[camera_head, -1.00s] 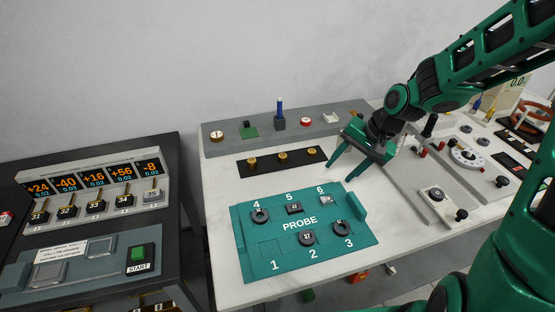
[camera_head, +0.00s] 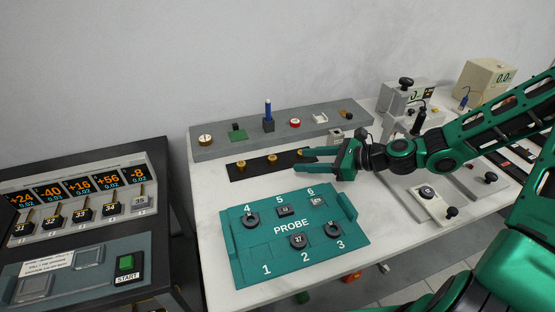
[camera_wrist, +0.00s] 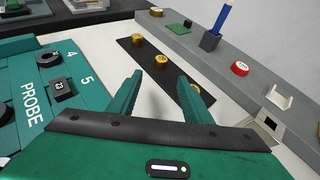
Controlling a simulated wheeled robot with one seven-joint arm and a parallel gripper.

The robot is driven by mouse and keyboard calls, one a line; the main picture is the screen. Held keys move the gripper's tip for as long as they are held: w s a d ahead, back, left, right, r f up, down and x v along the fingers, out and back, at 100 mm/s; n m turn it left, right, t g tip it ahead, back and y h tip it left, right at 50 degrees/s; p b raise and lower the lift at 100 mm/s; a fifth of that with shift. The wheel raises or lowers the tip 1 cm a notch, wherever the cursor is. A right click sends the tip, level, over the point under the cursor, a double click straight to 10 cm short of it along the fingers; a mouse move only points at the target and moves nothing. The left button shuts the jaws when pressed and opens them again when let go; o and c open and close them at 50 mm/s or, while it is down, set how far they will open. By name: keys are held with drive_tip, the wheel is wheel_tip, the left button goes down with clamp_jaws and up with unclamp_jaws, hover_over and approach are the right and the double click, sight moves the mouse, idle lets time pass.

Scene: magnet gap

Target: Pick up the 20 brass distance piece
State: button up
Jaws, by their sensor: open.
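Brass distance pieces stand in a row on a black strip (camera_head: 256,165); their numbers are too small to read, so I cannot tell which is the 20. The left brass piece (camera_head: 241,161) and the middle brass piece (camera_head: 272,158) show clear of my gripper. The right brass piece (camera_wrist: 196,88) is partly hidden behind a finger in the wrist view. My gripper (camera_head: 299,160) is open and empty, its fingers pointing left at the strip's right end. In the wrist view, the middle brass piece (camera_wrist: 161,60) lies ahead between the fingertips (camera_wrist: 159,76), apart from them.
A teal PROBE tray (camera_head: 262,250) with dark pieces lies in front of the strip. Behind, a grey ledge (camera_head: 220,145) carries a blue-topped post (camera_head: 268,118), a red-topped piece (camera_head: 294,123) and other small items. White table is bare between tray and strip.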

sight(275, 158)
drive_tip(key=shift+a+m, duration=0.1)
drive_tip(key=shift+m, duration=0.2)
drive_tip(key=x, duration=0.5)
drive_tip(key=shift+w+r, duration=0.1)
drive_tip(key=shift+w, duration=0.05)
drive_tip(key=shift+r+x, duration=0.15)
drive_tip(key=shift+x, duration=1.2)
drive_tip(key=shift+r+x, duration=0.15)
drive_tip(key=shift+x, duration=1.2)
drive_tip(key=shift+w+a, duration=0.1)
clamp_jaws()
